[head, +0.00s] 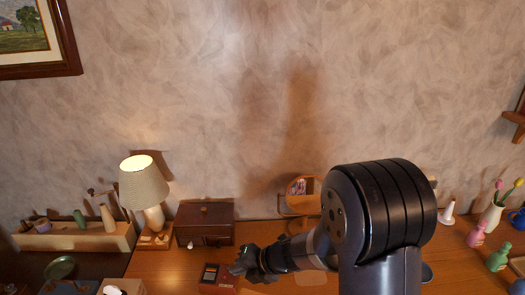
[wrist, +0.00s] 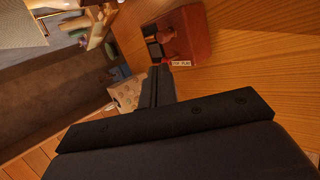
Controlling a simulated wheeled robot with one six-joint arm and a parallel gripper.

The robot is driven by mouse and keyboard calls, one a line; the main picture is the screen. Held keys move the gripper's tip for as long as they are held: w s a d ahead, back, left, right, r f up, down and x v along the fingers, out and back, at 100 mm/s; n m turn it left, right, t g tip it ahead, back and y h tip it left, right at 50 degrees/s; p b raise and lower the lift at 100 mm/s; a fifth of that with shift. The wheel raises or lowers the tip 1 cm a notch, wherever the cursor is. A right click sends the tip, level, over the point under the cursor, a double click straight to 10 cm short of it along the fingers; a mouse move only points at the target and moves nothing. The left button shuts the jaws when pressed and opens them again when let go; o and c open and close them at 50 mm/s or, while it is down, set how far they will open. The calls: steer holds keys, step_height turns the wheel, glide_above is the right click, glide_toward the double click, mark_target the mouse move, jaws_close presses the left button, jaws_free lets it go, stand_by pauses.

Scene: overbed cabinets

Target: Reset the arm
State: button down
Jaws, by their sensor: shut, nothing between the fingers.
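My arm reaches in from the lower right of the head view. Its end, my gripper (head: 240,265), is low over the wooden surface (head: 180,264), just right of and above a small red-brown box (head: 217,280). In the wrist view my gripper (wrist: 159,72) shows as dark fingers closed together with nothing between them. The red box (wrist: 198,48) lies beyond the fingertips there, with a reddish figure and a small label on it. I cannot tell from these frames whether the fingers touch it.
A lit lamp (head: 144,184) and a dark wooden chest (head: 204,223) stand left of my gripper. A basket-like wooden holder (head: 302,194) is behind my arm. At right are a tulip vase (head: 491,217) and small bottles (head: 497,258). The wall above is mostly clear.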

steer(key=s+d+r+y+b, duration=0.1)
steer(key=s+d+r+b, duration=0.1)
steer(key=d+b, duration=0.4)
steer(key=shift+s+d+r+y, duration=0.4)
steer(key=shift+s+d, duration=0.15)
steer(key=shift+d, duration=0.7)
